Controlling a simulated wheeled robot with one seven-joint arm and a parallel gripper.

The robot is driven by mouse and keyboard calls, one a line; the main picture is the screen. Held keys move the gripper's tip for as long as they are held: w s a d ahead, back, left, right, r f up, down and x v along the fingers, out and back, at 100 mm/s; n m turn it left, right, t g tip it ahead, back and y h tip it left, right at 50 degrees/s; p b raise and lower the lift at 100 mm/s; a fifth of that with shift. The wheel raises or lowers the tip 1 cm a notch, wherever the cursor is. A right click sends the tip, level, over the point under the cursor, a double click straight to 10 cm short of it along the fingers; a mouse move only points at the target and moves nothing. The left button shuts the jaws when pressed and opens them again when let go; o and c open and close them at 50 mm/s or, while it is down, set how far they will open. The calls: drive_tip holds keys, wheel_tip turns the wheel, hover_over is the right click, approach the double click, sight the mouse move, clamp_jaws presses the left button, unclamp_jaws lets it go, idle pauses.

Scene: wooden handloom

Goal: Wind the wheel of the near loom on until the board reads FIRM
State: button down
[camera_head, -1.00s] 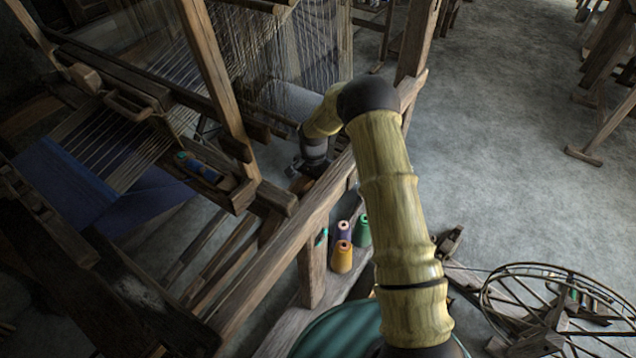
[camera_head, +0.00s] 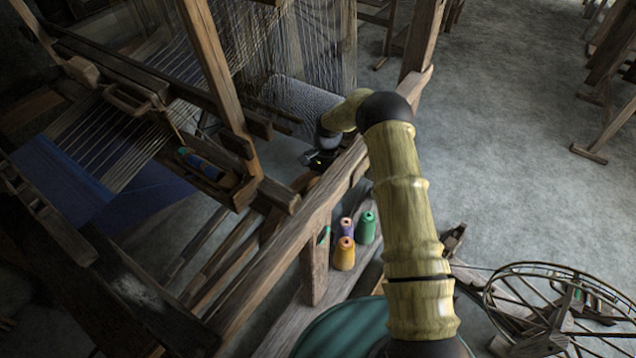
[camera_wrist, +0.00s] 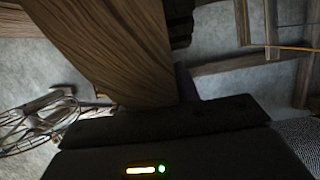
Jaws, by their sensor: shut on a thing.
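The near loom (camera_head: 275,254) fills the left and middle of the head view, with a blue cloth and stretched threads at left. My gripper (camera_head: 314,164) is down at the inner side of the loom's long side beam, below the woven roll. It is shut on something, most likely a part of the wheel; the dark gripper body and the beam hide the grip. A small brown piece shows just under it. In the wrist view, the dark gripper body fills the bottom, with a lit yellow bar and green dot. I cannot make out the board or its reading in either view.
The side beam lies between my arm and the gripper. Yarn cones, orange (camera_head: 344,254) and green (camera_head: 366,228) among them, stand on a low plank beside the loom. A spoked winder (camera_head: 560,300) stands at lower right.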

drive_tip(key=c, duration=1)
unclamp_jaws()
drive_tip(key=shift+w+a, duration=0.1)
drive_tip(key=shift+w, duration=0.05)
drive_tip(key=shift+d, duration=0.2)
drive_tip(key=shift+w+r, duration=0.1)
drive_tip(key=shift+r, duration=0.45)
drive_tip(key=v, duration=1.6)
drive_tip(key=shift+d+r+b, duration=0.15)
drive_tip(key=shift+b, duration=0.25)
drive_tip(key=shift+r, duration=0.1)
wheel_tip(320, 180, up, 10)
drive_tip(key=p, duration=1)
